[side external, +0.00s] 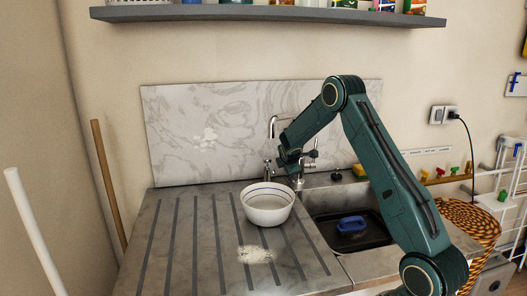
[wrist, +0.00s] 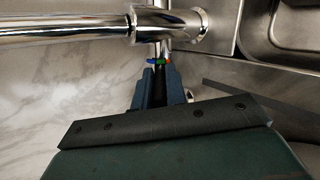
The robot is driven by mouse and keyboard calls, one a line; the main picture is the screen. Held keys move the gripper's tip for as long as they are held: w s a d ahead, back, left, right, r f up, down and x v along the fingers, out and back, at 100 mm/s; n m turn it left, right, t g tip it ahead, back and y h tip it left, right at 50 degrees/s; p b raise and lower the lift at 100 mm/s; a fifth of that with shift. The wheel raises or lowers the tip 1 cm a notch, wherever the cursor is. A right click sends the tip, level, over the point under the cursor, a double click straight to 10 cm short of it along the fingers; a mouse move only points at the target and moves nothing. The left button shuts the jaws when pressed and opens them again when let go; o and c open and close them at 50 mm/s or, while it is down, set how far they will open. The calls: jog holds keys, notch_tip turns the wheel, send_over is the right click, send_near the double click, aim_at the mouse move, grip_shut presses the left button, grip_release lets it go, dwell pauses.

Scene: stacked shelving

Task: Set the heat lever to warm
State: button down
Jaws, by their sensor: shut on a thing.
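The chrome tap (side external: 273,127) stands behind the sink in the side external view, against the marble splashback. Its thick pipe also crosses the top of the wrist view (wrist: 75,28). A thin chrome heat lever (wrist: 160,49) with small blue, green and red marks runs from the pipe joint to my fingertips. My gripper (side external: 287,164) is at the tap, above and behind the white bowl. In the wrist view my gripper (wrist: 158,68) is shut on the lever's end, and its fingers hide the tip. I cannot tell which heat setting the lever points to.
A white bowl (side external: 267,205) stands on the grooved drainboard (side external: 180,235), close in front of my gripper. The sink (side external: 330,205) holds a dark tray with a blue item (side external: 351,224). A loaded shelf (side external: 270,15) hangs above. A brown pole (side external: 108,185) leans at left.

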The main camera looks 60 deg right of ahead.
jog(key=c, duration=1.4)
grip_release()
jog(key=shift+c, duration=0.2)
jog(key=shift+a+r, duration=0.1)
jog(key=v, duration=1.3)
jog(key=shift+a, duration=0.2)
jog(key=shift+s+a+r, duration=0.1)
jog(key=shift+s+r, duration=0.05)
jog(key=shift+r, duration=0.1)
jog(key=s+a+r+m+t+y, duration=0.1)
jog(key=s+a+r+m+y, duration=0.2)
jog(key=a, duration=0.6)
jog(key=s+a+r+m+y, duration=0.25)
jog(key=s+a+r, duration=0.25)
jog(key=a, duration=0.4)
jog(key=s+a+m+y, duration=0.3)
jog(key=s+a, duration=1)
jog(key=s, duration=0.5)
jog(key=shift+a+f+m+g, duration=0.2)
jog(key=shift+m+g, duration=0.1)
jog(key=shift+m, duration=0.55)
